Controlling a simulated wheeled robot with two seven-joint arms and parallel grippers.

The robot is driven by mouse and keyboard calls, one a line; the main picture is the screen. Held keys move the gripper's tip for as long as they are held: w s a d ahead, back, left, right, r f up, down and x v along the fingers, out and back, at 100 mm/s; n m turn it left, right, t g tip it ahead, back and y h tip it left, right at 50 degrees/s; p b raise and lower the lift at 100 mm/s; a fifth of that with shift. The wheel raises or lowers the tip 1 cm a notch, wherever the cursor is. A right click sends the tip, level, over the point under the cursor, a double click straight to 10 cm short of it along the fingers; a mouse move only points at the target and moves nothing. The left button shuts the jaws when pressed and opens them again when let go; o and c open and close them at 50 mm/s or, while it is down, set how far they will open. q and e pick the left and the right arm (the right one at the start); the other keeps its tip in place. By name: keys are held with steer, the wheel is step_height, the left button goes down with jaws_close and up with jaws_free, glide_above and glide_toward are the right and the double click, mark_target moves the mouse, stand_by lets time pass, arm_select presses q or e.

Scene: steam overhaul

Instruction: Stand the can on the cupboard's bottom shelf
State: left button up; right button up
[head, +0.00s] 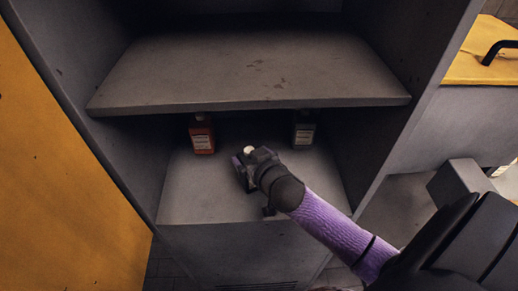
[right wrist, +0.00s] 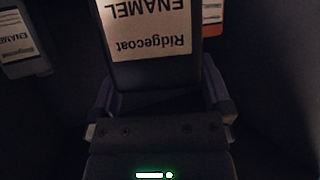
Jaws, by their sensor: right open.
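A dark can with a pale label reading "Ridgecoat ENAMEL" (right wrist: 152,72) appears upside down in the right wrist view, between the fingers of my right gripper (right wrist: 160,100). In the head view my right gripper (head: 246,168) is low over the cupboard's bottom shelf (head: 200,205). Only the can's pale cap (head: 249,150) shows clearly there; the gripper hides most of its body. The fingers are open on either side of the can. Whether its base touches the shelf is hidden. My left gripper is not in view.
A red-orange container (head: 202,134) stands behind left on the bottom shelf and a grey one (head: 303,128) behind right. The upper shelf (head: 250,75) overhangs the rear. A yellow door (head: 60,170) stands at left. The shelf's front left is clear.

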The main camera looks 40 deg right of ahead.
steer(key=p+v, duration=0.2)
steer(key=v, duration=0.9)
steer(key=shift+s+r, duration=0.2)
steer(key=shift+s, duration=0.1)
